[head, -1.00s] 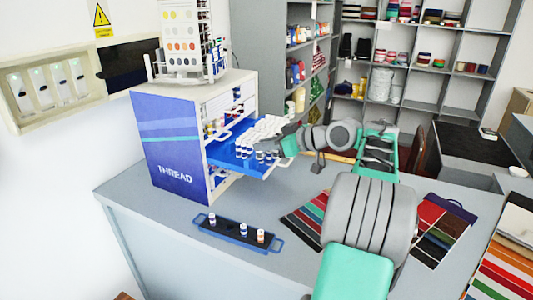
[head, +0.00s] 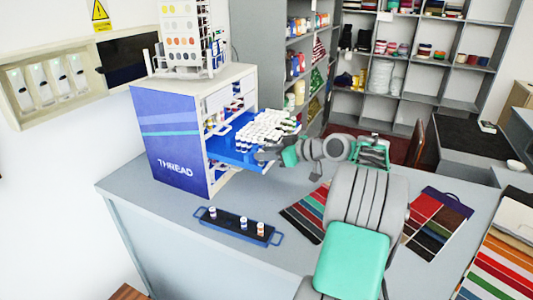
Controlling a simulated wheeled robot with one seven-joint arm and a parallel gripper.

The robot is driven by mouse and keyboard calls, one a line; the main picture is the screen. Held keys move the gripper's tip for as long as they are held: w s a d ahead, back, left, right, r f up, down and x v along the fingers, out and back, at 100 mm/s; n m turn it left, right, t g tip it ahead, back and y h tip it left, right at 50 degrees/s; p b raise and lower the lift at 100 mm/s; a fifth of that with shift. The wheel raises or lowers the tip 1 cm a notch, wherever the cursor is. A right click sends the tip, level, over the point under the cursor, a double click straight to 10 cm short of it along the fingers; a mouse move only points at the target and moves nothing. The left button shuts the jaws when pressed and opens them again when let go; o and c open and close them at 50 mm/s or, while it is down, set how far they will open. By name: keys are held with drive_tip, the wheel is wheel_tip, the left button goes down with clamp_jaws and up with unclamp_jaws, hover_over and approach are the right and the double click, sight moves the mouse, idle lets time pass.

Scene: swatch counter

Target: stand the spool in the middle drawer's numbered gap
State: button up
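The middle drawer (head: 224,151) is blue and pulled out of the thread cabinet (head: 172,140). It is filled with rows of white-topped spools (head: 268,128). My gripper (head: 266,156) is at the drawer's front right corner, low beside the front row. Its fingers are small and dark here, so I cannot tell whether they are open or hold a spool. The numbered gap cannot be made out; the gripper and the spools cover part of the front. Three spools stand upright on a dark tray with blue handles (head: 228,220) on the counter.
The grey counter (head: 150,205) is clear around the tray. Fabric swatch cards (head: 310,212) lie right of it, partly behind my arm, with another colour card (head: 436,222) further right. A colour chart stand (head: 188,40) tops the cabinet. Shelves stand behind.

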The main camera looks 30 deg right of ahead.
drive_tip(key=shift+o, duration=0.7)
drive_tip(key=shift+r, duration=0.1)
